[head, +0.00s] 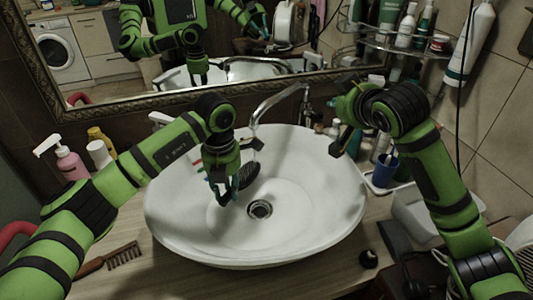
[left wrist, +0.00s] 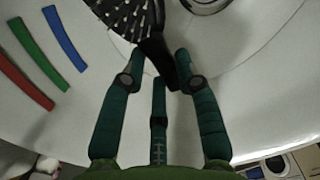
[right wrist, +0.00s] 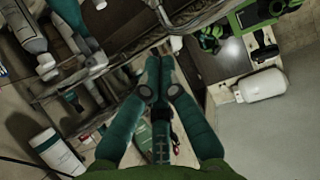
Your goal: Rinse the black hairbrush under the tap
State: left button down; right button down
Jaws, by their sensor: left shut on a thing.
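The black hairbrush (head: 250,174) is in my left gripper (head: 229,194), held over the white basin (head: 320,215). In the left wrist view, my left gripper's fingers (left wrist: 160,80) are shut around the hairbrush's dark handle, and its bristled head (left wrist: 125,15) points away toward the top. The curved metal tap (head: 280,98) rises behind the basin, its spout above and close to the brush. I cannot tell whether water runs. My right gripper (head: 343,132) is up beside the tap, to its right. In the right wrist view its fingertips (right wrist: 160,76) are together, with nothing seen between them.
A brown comb-like brush (head: 112,258) lies on the counter at left. A pink pump bottle (head: 70,162) stands behind it. A blue cup (head: 384,170) is right of the basin. A shelf (head: 400,45) with bottles hangs at upper right. A mirror backs the counter.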

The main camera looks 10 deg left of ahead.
jog(key=shift+r, duration=0.1)
dwell(0.3)
send_over(318, 122)
notch_tip(318, 122, down, 4)
jog(key=shift+f, duration=0.1)
jog(key=f, duration=0.2)
jog(key=shift+s+d+f, duration=0.15)
jog(key=shift+s+f, duration=0.15)
jog(key=shift+s, duration=0.05)
jog(key=shift+s+f, duration=0.15)
jog(key=shift+f, duration=0.45)
